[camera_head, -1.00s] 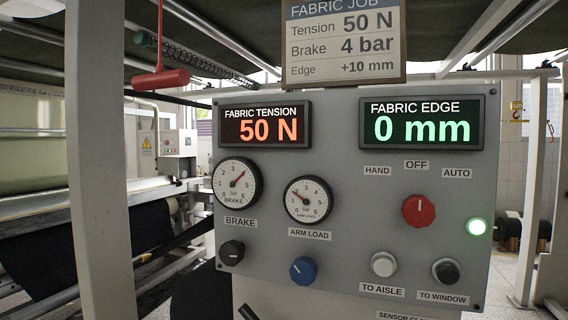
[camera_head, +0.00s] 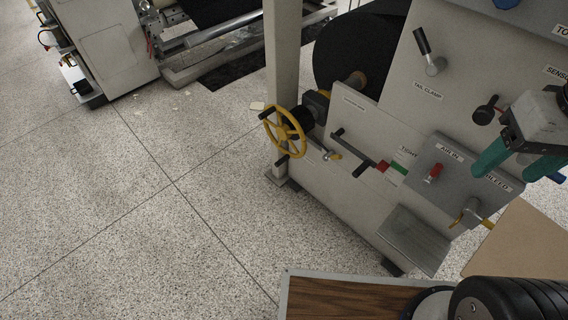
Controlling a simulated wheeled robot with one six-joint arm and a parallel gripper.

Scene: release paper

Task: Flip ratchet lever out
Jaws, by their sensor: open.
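A lever with black grips (camera_head: 356,152) sits on the side of the grey machine (camera_head: 345,105), beside a red and green mark (camera_head: 391,167) and a "TIGHT" label. It may be the ratchet lever, but no readable label names it. A yellow handwheel (camera_head: 284,132) is to its left, with a small metal handle (camera_head: 331,155) between them. My gripper (camera_head: 507,172), with teal fingers, is open and empty at the right edge. It is apart from the lever and appears in front of the air panel's right side.
The panel holds a red valve handle (camera_head: 434,172) and a yellow handle (camera_head: 466,212). A tail clamp lever (camera_head: 428,52) and black knob (camera_head: 488,110) are above. A grey box (camera_head: 413,240) juts out below. A post (camera_head: 283,55) stands behind the handwheel. The left floor (camera_head: 140,220) is mostly clear.

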